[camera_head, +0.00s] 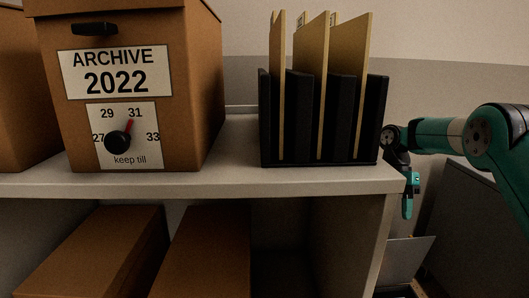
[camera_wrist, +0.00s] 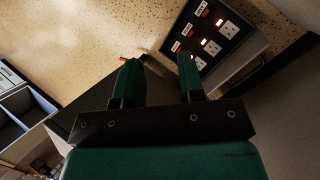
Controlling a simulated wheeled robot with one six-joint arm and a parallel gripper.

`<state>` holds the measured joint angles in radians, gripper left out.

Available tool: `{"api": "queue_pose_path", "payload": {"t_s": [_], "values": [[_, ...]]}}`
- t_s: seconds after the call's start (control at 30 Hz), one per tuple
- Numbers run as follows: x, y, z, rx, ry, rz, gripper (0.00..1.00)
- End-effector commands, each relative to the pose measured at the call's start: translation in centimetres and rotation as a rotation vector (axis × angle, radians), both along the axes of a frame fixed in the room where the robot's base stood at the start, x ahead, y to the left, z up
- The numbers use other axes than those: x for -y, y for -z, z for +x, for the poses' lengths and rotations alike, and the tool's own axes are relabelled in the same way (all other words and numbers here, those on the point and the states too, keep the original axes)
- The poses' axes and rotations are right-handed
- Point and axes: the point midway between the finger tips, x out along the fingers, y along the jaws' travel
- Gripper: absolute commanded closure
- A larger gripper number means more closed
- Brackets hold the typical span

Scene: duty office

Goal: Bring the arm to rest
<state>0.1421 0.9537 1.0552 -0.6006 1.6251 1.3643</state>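My gripper (camera_head: 408,196) hangs pointing down at the right end of the shelf, beside its edge, in the head view. My teal arm reaches to it from the right. In the wrist view the two fingers of my gripper (camera_wrist: 160,70) stand apart with a clear gap and nothing between them. A small red bit (camera_wrist: 124,59) shows by the left fingertip; I cannot tell what it is.
The shelf (camera_head: 235,178) bears an archive box (camera_head: 190,100) with a dial (camera_head: 117,141) and a black file rack (camera_head: 373,120). The wrist view shows a socket panel (camera_wrist: 232,55) with red lit switches, a speckled surface (camera_wrist: 100,30) and a compartmented tray (camera_wrist: 36,103).

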Motion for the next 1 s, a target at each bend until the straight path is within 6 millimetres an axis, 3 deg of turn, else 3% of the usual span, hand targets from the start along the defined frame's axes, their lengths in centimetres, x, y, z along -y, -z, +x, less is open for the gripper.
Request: {"api": "queue_pose_path", "payload": {"t_s": [0.03, 0.07, 0.1, 0.13, 0.3, 0.63, 0.87, 1.0], "values": [[-10.9, 1.2, -3.0, -0.094, -0.284, 0.035, 0.64], [-7.7, -0.9, -5.3, 0.124, -0.208, 0.132, 0.64], [-4.3, -1.8, -7.8, 0.304, -0.239, 0.107, 0.64], [-3.8, -2.1, -9.1, 0.354, -0.285, 0.102, 0.64], [-3.1, -2.2, -14.7, 0.512, -0.526, 0.116, 0.64], [-3.0, -1.6, -23.3, 0.685, -0.901, 0.076, 0.64], [-10.3, -8.6, -26.1, 0.722, -1.084, 0.307, 0.64], [-14.6, -13.4, -29.6, 0.72, -1.239, 0.471, 0.64]]}}
